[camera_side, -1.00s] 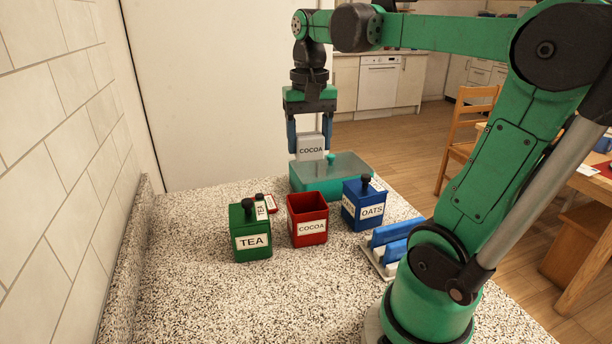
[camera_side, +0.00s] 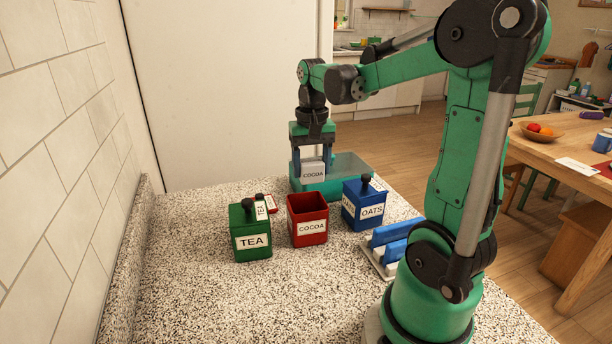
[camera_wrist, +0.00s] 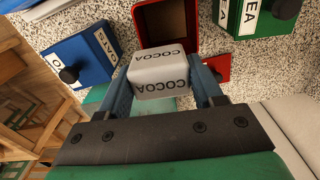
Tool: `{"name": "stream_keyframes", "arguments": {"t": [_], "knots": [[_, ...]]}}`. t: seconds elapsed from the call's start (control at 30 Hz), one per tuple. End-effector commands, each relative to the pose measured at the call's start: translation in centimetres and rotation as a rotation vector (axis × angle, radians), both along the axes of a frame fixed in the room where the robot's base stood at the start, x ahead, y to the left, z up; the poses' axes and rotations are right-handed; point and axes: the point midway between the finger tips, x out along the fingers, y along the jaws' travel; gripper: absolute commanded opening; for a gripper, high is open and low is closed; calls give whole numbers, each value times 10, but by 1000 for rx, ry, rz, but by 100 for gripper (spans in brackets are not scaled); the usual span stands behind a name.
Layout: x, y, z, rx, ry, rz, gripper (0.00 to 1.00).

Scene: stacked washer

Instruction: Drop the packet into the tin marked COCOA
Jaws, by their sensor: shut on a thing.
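The pale grey packet (camera_side: 313,171), labelled COCOA, is held between the two blue fingers of my gripper (camera_side: 313,166). It also shows between the fingers in the wrist view (camera_wrist: 158,75). The red tin (camera_side: 308,232) marked COCOA stands upright and open on the counter, its inside visible. In the side view the packet appears above and behind the tin, apart from it. In the wrist view the red tin (camera_wrist: 163,28) shows beyond the packet, which overlaps part of it.
A green TEA tin (camera_side: 252,242) and a blue OATS tin (camera_side: 364,211), both lidded, flank the red tin. A small red piece (camera_side: 271,203) lies behind the green tin. A teal box (camera_side: 352,178) stands behind; a blue-and-white rack (camera_side: 390,238) is at right.

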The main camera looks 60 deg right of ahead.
Motion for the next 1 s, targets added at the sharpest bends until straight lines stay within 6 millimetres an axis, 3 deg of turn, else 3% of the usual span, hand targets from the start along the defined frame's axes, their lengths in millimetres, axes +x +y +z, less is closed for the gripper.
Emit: {"name": "stream_keyframes", "arguments": {"t": [0.17, 0.2, 0.3, 0.67, 1.0], "knots": [[0, 0, 0, 0, 0, 0, 8], [0, 0, 0, 0, 0, 0, 65], [0, 0, 0, 0, 0, 0, 94], [0, 0, 2, 0, 0, 0, 96], [0, 0, 42, 0, 0, 0, 96]]}}
